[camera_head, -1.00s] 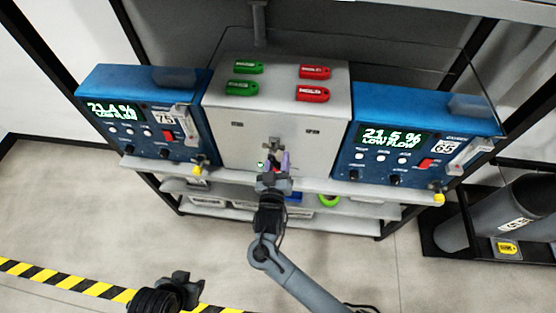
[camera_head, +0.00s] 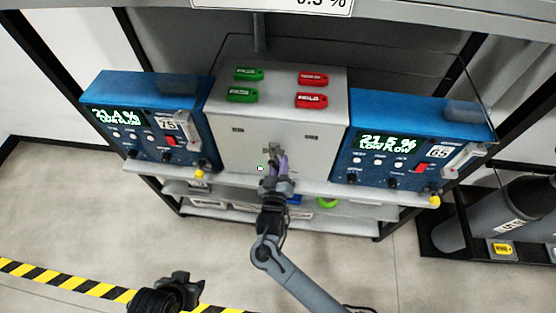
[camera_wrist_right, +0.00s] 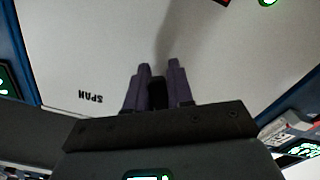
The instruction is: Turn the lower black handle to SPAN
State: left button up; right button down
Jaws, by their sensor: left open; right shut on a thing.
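The grey central box (camera_head: 232,150) stands between two blue analysers. My right gripper (camera_head: 276,164) is at its front face, with its purple fingers pointing at the panel. In the right wrist view the fingers (camera_wrist_right: 159,85) are shut on the black handle (camera_wrist_right: 157,94), a dark piece mostly hidden between them. The word SPAN (camera_wrist_right: 90,97) shows upside down on the panel, to the left of the fingers. The handle's exact angle cannot be told. My left gripper (camera_head: 182,280) is open and empty, low in the head view, away from the box.
The left analyser (camera_head: 150,125) reads 21.4 % and the right analyser (camera_head: 410,145) reads 21.5 %, both LOW FLOW. Green tags (camera_head: 243,94) and red tags (camera_head: 311,100) lie on the box top. A shelf edge (camera_head: 310,186) runs below the panel. Grey cylinders stand at right.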

pick_arm(q)
jog(key=shift+r, duration=0.7)
pick_arm(e)
jog(key=shift+d+r+n, duration=0.1)
jog(key=shift+d+n, duration=0.1)
jog(key=shift+n, duration=0.3)
jog(key=c, duration=1.1)
grip_release()
jog(key=shift+s, duration=0.1)
pick_arm(q)
jog(key=shift+r+p, duration=0.6)
jog(key=shift+p, duration=0.25)
pick_arm(e)
jog(key=s, duration=0.3)
jog(key=s+a, duration=0.1)
jog(key=s, duration=0.6)
jog(key=shift+s+a, duration=0.3)
jog(key=shift+a, duration=0.05)
